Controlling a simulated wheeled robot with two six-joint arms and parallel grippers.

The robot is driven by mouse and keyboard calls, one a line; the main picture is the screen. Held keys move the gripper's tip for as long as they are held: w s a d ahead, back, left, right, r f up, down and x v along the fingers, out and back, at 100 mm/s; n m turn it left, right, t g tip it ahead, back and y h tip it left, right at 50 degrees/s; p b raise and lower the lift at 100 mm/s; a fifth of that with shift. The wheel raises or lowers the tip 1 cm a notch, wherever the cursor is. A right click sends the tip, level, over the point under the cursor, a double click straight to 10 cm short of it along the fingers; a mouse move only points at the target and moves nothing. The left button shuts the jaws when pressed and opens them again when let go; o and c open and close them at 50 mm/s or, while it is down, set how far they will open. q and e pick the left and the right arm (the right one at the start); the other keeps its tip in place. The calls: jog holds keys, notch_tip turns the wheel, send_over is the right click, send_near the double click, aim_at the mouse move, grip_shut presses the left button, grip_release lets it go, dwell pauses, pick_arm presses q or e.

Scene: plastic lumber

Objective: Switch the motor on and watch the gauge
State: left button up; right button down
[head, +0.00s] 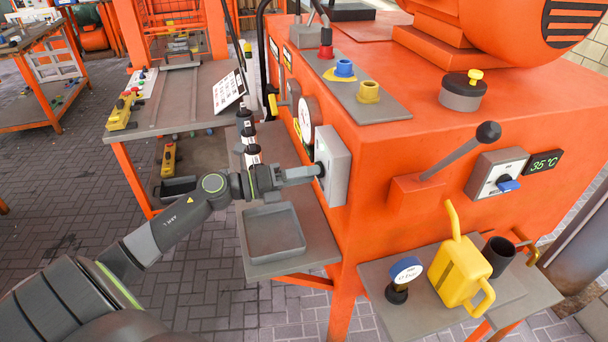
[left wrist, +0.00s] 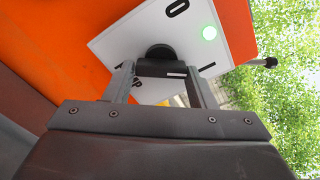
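The motor switch is a grey box (head: 333,165) on the left face of the orange machine. My left gripper (head: 318,171) reaches it from the left. In the left wrist view, its fingers stand on either side of the black switch knob (left wrist: 160,66) and appear to press on its ends. The white switch plate (left wrist: 125,45) has a lit green lamp (left wrist: 209,33). A round white-faced gauge (head: 305,120) sits on the machine just behind the switch, seen at a slant; its reading is unclear. My right gripper is not in view.
An empty grey tray (head: 273,232) lies on the shelf below my left wrist. A lever (head: 460,152) sticks out above. A green display (head: 543,162) reads 35 °C.

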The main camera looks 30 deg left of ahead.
pick_arm(q)
jog(key=o, duration=0.3)
jog(key=shift+o, duration=0.2)
jog(key=p+v, duration=0.2)
jog(key=v, duration=1.5)
jog(key=shift+s, duration=0.2)
jog(key=shift+a, duration=0.15)
